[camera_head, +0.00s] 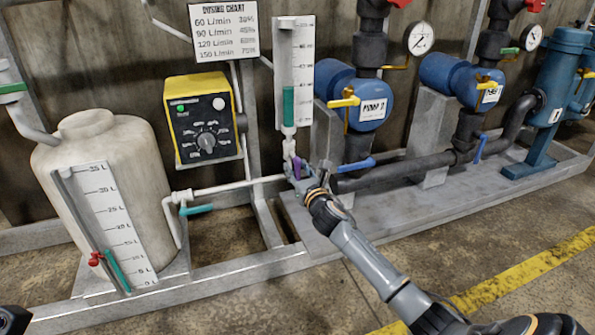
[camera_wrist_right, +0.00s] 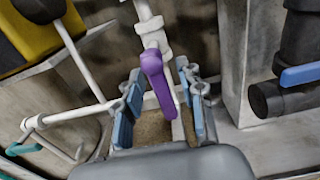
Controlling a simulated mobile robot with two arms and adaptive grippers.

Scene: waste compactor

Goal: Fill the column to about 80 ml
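The column (camera_head: 303,60) is a white scale board with a clear tube, upright at the top middle of the head view. Teal liquid (camera_head: 288,106) fills roughly its lower two fifths; the scale numbers are too small to read surely. Below it is a valve with a purple handle (camera_head: 297,167), which hangs slanting down in the right wrist view (camera_wrist_right: 158,82). My right gripper (camera_wrist_right: 158,112) is open, with its blue-padded fingers on either side of the handle and gaps visible. My left gripper does not show; only a dark piece of mine is at the lower left corner.
A white tank (camera_head: 130,140) with its own scale stands left. A yellow dosing box (camera_head: 203,117) and a chart (camera_head: 224,32) are behind. A pipe with a teal-handled valve (camera_head: 198,209) runs to the column. Blue pumps (camera_head: 352,97) and dark pipes are close on the right.

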